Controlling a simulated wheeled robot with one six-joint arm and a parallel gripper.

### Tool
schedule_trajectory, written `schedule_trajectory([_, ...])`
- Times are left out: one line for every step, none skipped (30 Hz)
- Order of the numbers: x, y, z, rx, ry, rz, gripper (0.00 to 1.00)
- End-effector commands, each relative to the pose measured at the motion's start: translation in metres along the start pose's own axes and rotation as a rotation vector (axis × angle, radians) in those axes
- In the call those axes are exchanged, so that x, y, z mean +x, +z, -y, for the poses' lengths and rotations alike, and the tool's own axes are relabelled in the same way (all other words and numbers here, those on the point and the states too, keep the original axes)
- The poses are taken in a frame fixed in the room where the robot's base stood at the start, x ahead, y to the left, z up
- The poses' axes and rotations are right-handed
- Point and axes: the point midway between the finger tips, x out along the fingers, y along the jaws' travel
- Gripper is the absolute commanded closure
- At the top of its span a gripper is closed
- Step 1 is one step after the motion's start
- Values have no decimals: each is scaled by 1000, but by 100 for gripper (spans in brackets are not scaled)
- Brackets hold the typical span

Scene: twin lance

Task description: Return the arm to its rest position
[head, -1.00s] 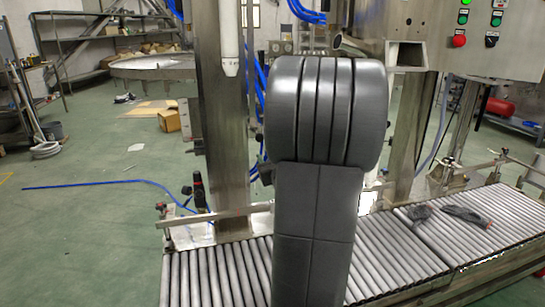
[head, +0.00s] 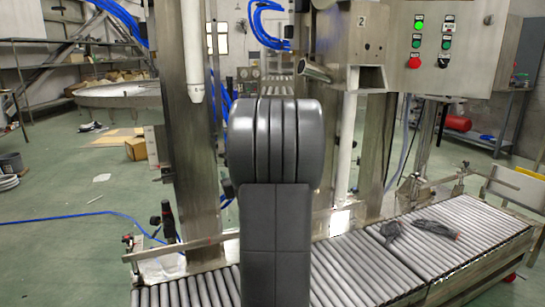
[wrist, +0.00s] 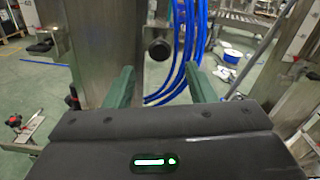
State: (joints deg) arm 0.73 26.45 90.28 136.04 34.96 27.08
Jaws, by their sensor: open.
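My arm stands upright in the middle of the head view, in front of the roller conveyor (head: 340,270). Its links hide my gripper in that view. In the wrist view my gripper (wrist: 160,88) shows two green fingers spread wide apart, with nothing between them. Beyond the fingers are a steel post (wrist: 105,45), a dark round end piece and blue hoses (wrist: 185,50), all apart from the fingers as far as I can tell.
A steel machine with a control panel (head: 435,45) stands behind the conveyor. A steel column (head: 190,130) rises left of my arm. Dark tools (head: 435,229) lie on the rollers at the right. A cardboard box (head: 137,148) and a blue hose (head: 70,217) lie on the open green floor.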

Motion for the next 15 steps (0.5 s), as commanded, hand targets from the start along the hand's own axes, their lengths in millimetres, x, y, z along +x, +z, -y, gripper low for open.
schedule_trajectory([11, -2, -1, 0, 2, 0, 50])
schedule_trajectory([17, -1, 0, 0, 1, 1, 50])
schedule_trajectory([24, -1, -1, -1, 2, 1, 50])
schedule_trajectory([30, -1, -1, -1, 2, 1, 50])
schedule_trajectory([35, -1, -1, -1, 2, 1, 50])
schedule_trajectory([42, -1, -1, -1, 1, 0, 50])
schedule_trajectory([46, -1, 0, -1, 1, 1, 50])
schedule_trajectory([51, -1, 0, -1, 1, 1, 50])
schedule_trajectory([56, 0, 0, -1, 1, 1, 50])
schedule_trajectory([60, -1, 0, -1, 1, 0, 50])
schedule_trajectory([63, -1, -1, -1, 1, 0, 50])
schedule_trajectory([66, 1, 0, 0, 1, 0, 50])
schedule_trajectory([66, 2, 0, 0, 1, 0, 50])
schedule_trajectory([67, 2, 0, 1, 0, 0, 50])
schedule_trajectory([68, 2, 0, 0, 0, 0, 50])
